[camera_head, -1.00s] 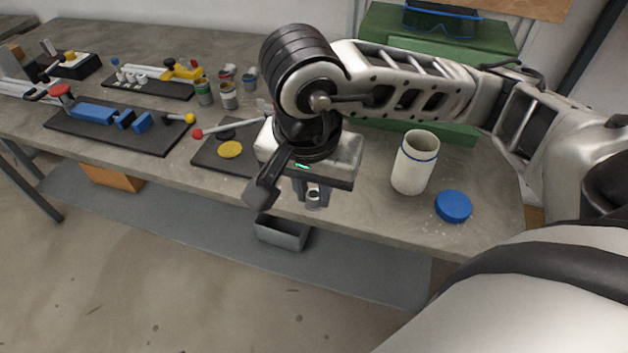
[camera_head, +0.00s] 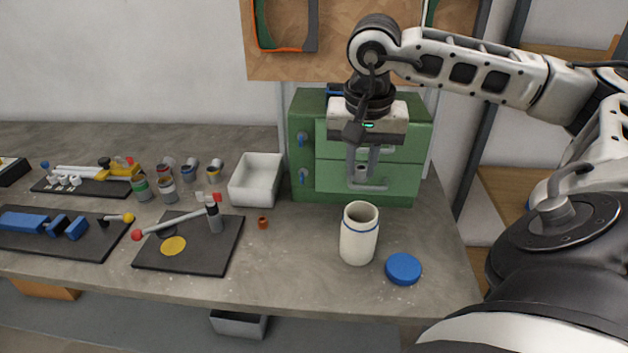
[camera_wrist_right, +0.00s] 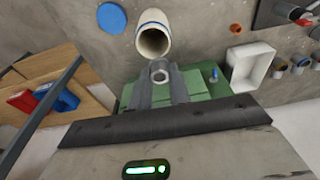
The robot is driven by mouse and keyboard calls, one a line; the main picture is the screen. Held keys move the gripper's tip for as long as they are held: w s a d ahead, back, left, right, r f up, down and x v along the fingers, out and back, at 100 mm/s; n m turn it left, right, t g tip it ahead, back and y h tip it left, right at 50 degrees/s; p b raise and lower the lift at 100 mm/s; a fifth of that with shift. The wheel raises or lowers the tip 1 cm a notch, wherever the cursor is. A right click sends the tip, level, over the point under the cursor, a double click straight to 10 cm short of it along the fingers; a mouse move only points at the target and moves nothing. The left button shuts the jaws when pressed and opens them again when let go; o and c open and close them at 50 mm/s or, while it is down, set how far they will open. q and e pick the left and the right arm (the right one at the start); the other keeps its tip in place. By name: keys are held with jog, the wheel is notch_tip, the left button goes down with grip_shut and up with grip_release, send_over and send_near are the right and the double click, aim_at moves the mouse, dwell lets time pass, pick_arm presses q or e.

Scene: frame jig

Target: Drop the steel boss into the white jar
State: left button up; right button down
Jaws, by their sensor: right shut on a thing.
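My right gripper (camera_head: 364,178) is shut on the steel boss (camera_head: 361,174), a small grey ring-shaped piece. It holds the boss in the air, above the jar in the head view, with the green cabinet behind. The white jar (camera_head: 358,240) stands upright and open on the bench, with a blue band near its rim. In the right wrist view the boss (camera_wrist_right: 160,74) sits between the fingertips, and the open mouth of the jar (camera_wrist_right: 152,40) shows just beyond it. The boss is apart from the jar. My left gripper is not in view.
A blue lid (camera_head: 403,268) lies right of the jar. A green drawer cabinet (camera_head: 305,150) stands behind. A white bin (camera_head: 257,180), a small orange-brown piece (camera_head: 263,222) and a black fixture plate (camera_head: 200,260) lie to the left. Bench around the jar's front is clear.

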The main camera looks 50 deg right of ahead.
pick_arm(q)
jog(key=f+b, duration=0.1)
jog(key=b, duration=0.4)
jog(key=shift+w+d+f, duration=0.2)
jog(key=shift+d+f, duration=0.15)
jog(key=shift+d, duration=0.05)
pick_arm(e)
jog(key=d+f, duration=0.3)
jog(key=shift+s+f, duration=0.2)
